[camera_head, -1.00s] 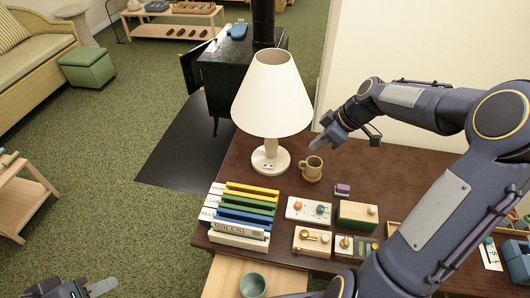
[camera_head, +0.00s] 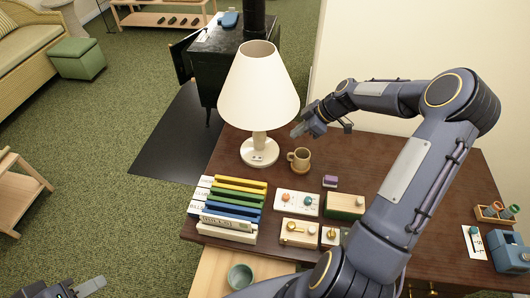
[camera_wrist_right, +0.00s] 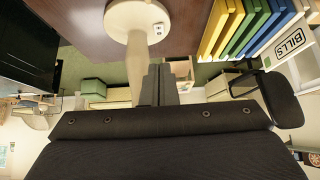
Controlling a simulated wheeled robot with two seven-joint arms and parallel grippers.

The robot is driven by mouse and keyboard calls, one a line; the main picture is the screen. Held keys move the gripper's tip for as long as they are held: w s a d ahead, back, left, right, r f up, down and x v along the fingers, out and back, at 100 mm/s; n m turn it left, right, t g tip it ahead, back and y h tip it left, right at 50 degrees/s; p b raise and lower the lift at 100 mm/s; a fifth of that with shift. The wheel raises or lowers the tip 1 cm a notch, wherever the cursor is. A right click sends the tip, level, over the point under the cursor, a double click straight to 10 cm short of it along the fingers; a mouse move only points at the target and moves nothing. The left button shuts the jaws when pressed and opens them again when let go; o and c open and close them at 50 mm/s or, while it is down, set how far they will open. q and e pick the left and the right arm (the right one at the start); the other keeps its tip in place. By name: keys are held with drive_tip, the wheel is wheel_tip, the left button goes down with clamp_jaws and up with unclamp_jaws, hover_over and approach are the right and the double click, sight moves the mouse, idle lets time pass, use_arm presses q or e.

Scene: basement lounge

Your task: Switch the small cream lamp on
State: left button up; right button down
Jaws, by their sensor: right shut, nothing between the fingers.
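The small cream lamp (camera_head: 259,88) stands upright at the back left of the dark desk, with a wide pale shade and a round base. A small switch plate (camera_head: 258,157) sits on the front of the base; it also shows in the right wrist view (camera_wrist_right: 157,31). My right gripper (camera_head: 296,131) is shut and empty, above the desk to the right of the lamp stem and behind the mug, apart from the lamp. In the right wrist view its fingers (camera_wrist_right: 159,84) point toward the base. My left gripper (camera_head: 92,286) is at the lower left, away from the desk, its opening unclear.
A tan mug (camera_head: 299,160) stands right of the lamp base. Several coloured binders (camera_head: 229,207) stand in front of the lamp. Switch boxes (camera_head: 298,203) and a purple block (camera_head: 330,182) lie right of them. A black stove (camera_head: 228,62) stands behind the desk.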

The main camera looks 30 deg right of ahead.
sight(261, 158)
drive_tip(key=p+x, duration=0.3)
drive_tip(key=x, duration=1.3)
drive_tip(key=shift+w+a+f, duration=0.1)
drive_tip(key=shift+a+f, duration=0.1)
drive_tip(key=shift+f, duration=0.15)
drive_tip(key=f+b, duration=0.1)
drive_tip(key=b, duration=0.1)
drive_tip(key=shift+d+f+b, duration=0.1)
drive_tip(key=shift+f+b, duration=0.15)
drive_tip(key=shift+b, duration=0.05)
drive_tip(key=shift+r, duration=0.5)
drive_tip(key=shift+r, duration=0.65)
